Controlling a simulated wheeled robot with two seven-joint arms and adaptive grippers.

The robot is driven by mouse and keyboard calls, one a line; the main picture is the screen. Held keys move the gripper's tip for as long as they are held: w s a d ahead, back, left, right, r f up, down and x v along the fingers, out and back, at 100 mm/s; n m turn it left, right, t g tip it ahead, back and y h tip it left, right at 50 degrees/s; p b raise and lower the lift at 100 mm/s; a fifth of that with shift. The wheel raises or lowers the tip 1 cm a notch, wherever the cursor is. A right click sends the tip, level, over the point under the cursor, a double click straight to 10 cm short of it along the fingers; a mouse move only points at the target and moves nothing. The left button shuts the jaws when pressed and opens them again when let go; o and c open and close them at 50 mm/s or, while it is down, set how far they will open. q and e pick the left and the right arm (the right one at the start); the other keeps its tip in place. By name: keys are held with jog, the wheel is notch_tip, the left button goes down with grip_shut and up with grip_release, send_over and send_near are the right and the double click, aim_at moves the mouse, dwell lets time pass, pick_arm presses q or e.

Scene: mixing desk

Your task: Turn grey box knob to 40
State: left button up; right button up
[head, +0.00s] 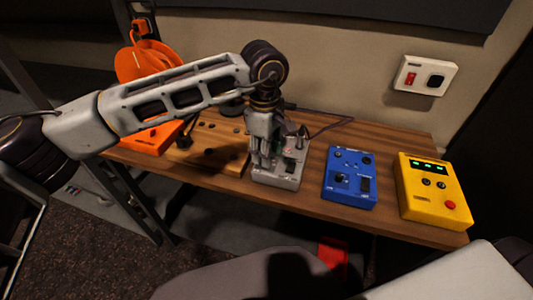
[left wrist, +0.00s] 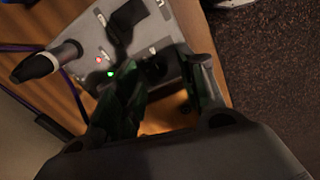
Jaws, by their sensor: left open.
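The grey box (head: 287,178) stands on the desk between a wooden box and a blue box. My left gripper (head: 262,165) is above its left side, pointing down, and hides part of its top. The knob's scale reading is too small to tell. My right gripper is not in view.
The blue box (head: 349,178) and yellow box (head: 433,190) stand to the right on the wooden desk (head: 400,140). The wooden box (head: 215,145) and an orange device (head: 150,138) are to the left. Cables run behind. A white wall panel (head: 426,75) is at the back right.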

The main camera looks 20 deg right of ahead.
pick_arm(q)
notch_tip(320, 180, up, 10)
jog(key=shift+s+a, duration=0.15)
jog(key=shift+a, duration=0.05)
dwell(0.3)
